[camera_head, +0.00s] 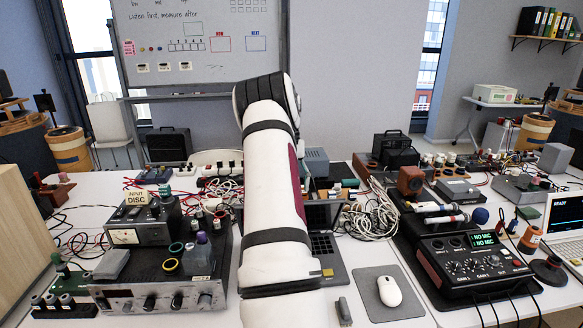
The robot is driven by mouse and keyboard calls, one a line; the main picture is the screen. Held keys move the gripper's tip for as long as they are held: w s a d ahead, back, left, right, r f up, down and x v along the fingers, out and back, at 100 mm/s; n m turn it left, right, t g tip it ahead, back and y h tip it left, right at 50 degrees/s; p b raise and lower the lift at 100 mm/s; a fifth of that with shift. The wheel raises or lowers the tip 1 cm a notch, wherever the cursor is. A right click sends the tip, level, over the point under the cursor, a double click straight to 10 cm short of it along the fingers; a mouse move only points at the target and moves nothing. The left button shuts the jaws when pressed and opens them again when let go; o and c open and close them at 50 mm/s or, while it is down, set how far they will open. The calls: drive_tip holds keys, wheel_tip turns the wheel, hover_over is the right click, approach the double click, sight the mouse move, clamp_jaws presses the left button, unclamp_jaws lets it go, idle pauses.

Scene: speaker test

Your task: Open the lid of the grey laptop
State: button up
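The grey laptop (336,269) lies on the white table in the middle, largely hidden behind my arm. The right part of its dark keyboard and grey palm rest shows to the right of the arm. Behind the keyboard, a strip of its dark screen (324,214) shows, so the lid appears raised; its exact angle is hard to tell. My white arm reaches forward over the left part of the laptop. My gripper does not show, so its state and any contact with the lid are hidden.
A mouse (389,291) on a grey pad (404,307) lies right of the laptop, with a small dark object (343,312) between. A black mixer (474,262) stands farther right, a metered device (140,233) left. Tangled white cables (368,215) lie behind right.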

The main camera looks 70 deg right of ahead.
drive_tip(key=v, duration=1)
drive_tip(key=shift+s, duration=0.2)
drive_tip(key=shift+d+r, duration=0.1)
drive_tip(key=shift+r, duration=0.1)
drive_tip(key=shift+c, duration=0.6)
